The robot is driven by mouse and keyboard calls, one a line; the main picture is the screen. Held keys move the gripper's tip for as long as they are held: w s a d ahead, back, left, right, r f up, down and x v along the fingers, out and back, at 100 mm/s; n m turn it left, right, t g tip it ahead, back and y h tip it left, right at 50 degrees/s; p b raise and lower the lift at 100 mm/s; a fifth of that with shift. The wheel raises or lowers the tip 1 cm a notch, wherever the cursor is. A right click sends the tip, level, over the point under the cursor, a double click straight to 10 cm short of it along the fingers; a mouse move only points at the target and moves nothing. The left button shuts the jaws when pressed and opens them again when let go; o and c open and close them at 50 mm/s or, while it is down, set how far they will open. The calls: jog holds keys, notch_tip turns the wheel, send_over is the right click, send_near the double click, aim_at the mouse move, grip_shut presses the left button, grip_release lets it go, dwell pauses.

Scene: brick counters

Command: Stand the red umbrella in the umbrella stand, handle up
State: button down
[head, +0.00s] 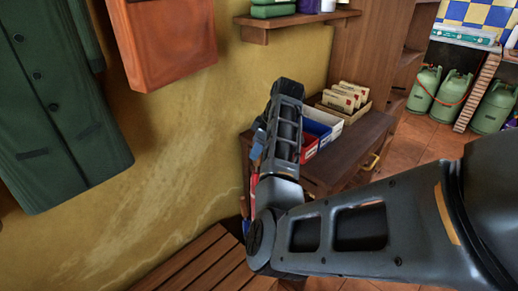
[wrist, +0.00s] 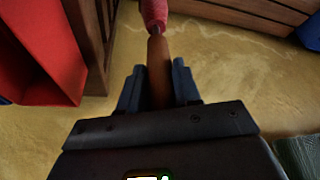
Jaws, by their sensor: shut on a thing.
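The red umbrella shows its brown handle (wrist: 158,72) between my fingers in the wrist view, with part of its red body (wrist: 154,12) beyond. My gripper (wrist: 158,80) is shut on the handle. In the head view my gripper (head: 258,142) is mostly hidden behind my arm, and a narrow red strip of the umbrella (head: 254,187) hangs below it, handle end up. Its lower end is hidden by my arm. A small blue thing (head: 243,217) shows beside the red strip, too little to name. I cannot make out the umbrella stand in either view.
A wooden cabinet (head: 345,160) with red, blue and white boxes stands close right of my gripper. A slatted bench (head: 200,262) is below, against the yellow wall. A green coat (head: 60,110) and an orange-red bag (head: 165,45) hang at left. Green gas bottles (head: 455,95) stand far right.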

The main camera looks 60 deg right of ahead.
aim_at(258, 172)
jog(key=shift+f+b, duration=2.4)
jog(key=shift+f, duration=0.25)
jog(key=shift+f+b, duration=3.95)
jog(key=shift+f, duration=5.4)
jog(key=c, duration=0.7)
grip_release()
jog(key=p+v, duration=0.1)
jog(key=v, duration=0.6)
jog(key=shift+s+r, duration=0.1)
jog(key=shift+r, duration=0.1)
jog(key=shift+f, duration=0.1)
